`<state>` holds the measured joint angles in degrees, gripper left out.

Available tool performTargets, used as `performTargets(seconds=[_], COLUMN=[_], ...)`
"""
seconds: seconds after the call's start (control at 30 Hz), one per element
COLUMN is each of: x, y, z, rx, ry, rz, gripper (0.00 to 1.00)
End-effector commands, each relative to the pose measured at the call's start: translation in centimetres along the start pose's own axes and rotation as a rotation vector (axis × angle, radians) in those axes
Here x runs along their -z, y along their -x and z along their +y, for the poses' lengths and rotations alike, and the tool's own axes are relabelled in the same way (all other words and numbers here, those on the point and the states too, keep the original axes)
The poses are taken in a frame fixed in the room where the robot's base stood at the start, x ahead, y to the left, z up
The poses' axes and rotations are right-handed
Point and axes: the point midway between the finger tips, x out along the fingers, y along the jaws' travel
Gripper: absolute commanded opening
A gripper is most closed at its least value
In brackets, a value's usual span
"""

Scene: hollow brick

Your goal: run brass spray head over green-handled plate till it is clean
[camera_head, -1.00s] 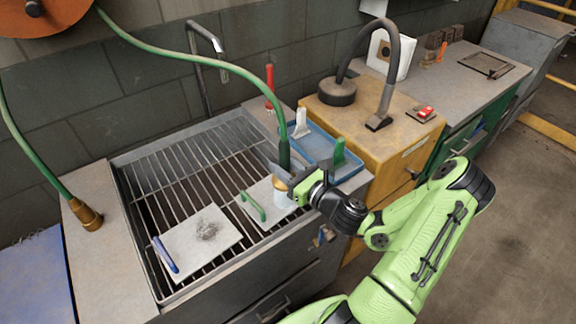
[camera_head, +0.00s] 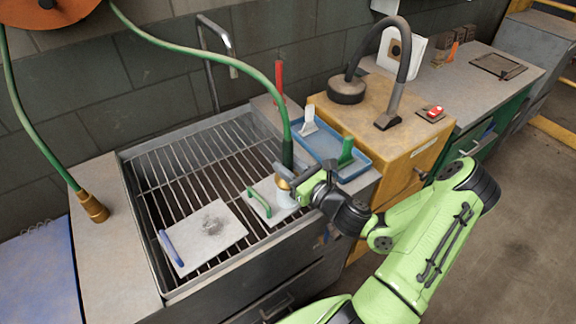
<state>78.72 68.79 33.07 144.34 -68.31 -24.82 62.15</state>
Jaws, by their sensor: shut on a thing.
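My gripper (camera_head: 290,174) is shut on the brass spray head (camera_head: 283,184), whose dark green grip continues up into a green hose. The head points down over the right part of the green-handled plate (camera_head: 268,212).
The sink grating (camera_head: 190,165) is bare behind the plates. A blue tray (camera_head: 350,178) with a white and a green-handled tool stands right of the spray head. Another brass-ended hose (camera_head: 93,207) rests on the left ledge. A faucet (camera_head: 215,55) rises behind the sink.

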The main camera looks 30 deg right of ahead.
Motion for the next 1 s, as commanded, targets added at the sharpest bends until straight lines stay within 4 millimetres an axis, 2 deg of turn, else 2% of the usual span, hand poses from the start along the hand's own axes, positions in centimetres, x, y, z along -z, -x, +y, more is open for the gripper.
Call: performTargets(seconds=[1.0], x=[-0.3], y=[-11.5], z=[-1.8], rx=[-0.001], ry=[0.002], rz=[-0.003], gripper=[0.00])
